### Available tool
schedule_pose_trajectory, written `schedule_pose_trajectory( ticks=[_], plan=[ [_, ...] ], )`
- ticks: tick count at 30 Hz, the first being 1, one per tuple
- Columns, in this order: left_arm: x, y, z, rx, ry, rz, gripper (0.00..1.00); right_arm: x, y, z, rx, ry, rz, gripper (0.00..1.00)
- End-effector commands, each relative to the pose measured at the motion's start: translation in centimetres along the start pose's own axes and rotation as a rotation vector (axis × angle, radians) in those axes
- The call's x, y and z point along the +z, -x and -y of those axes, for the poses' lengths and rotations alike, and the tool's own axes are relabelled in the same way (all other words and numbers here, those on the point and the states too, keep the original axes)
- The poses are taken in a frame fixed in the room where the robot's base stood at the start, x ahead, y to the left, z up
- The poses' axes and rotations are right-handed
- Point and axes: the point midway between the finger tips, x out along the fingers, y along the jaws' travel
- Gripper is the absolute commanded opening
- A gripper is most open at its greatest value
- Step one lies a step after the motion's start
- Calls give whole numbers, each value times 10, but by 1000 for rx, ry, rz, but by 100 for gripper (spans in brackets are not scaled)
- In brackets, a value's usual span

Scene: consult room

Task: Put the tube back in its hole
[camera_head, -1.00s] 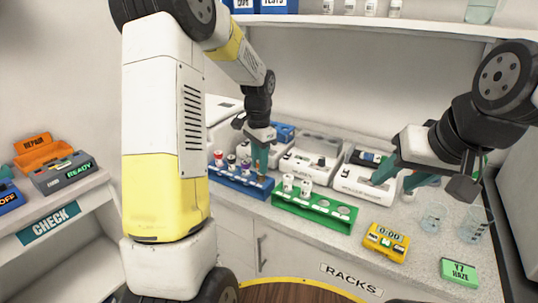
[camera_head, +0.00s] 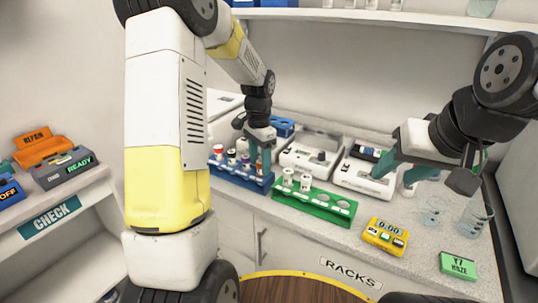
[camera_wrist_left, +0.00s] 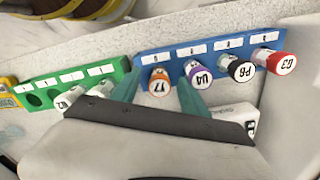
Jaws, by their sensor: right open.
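The blue rack (camera_head: 228,176) holds a row of capped tubes. In the left wrist view it (camera_wrist_left: 213,62) carries an orange-capped tube marked Y7 (camera_wrist_left: 158,82), a purple-capped U4 (camera_wrist_left: 200,75), a black-capped P6 (camera_wrist_left: 241,69) and a red-capped C3 (camera_wrist_left: 282,63). The Y7 tube stands at the rack end nearest the green rack (camera_head: 318,205). My left gripper (camera_head: 260,164) is over that end, its teal fingers apart on either side of the Y7 tube, with gaps visible. My right gripper (camera_head: 393,178) is open and empty above the right of the counter. The tube's lower part is hidden.
The green rack holds white-capped tubes (camera_head: 305,181) and empty holes. White devices (camera_head: 362,180) stand behind. A yellow timer (camera_head: 385,236), a green Y7 HAZE block (camera_head: 458,263) and glass beakers (camera_head: 475,220) are at right. A CHECK shelf (camera_head: 50,222) is at left.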

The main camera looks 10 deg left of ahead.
Motion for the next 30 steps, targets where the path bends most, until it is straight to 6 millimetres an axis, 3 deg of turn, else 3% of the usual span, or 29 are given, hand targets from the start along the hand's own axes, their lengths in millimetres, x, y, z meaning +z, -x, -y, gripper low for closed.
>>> schedule_pose_trajectory(
  ticks=[8,21,30],
  plan=[
    [0,3,0,-1,0,-1,52,0,0,0,0,0,0,46],
    [-1,68,0,-2,-1,-2,52,0,0,0,0,0,0,46],
    [0,78,0,0,0,0,52,0,0,0,0,0,0,46]
  ],
)
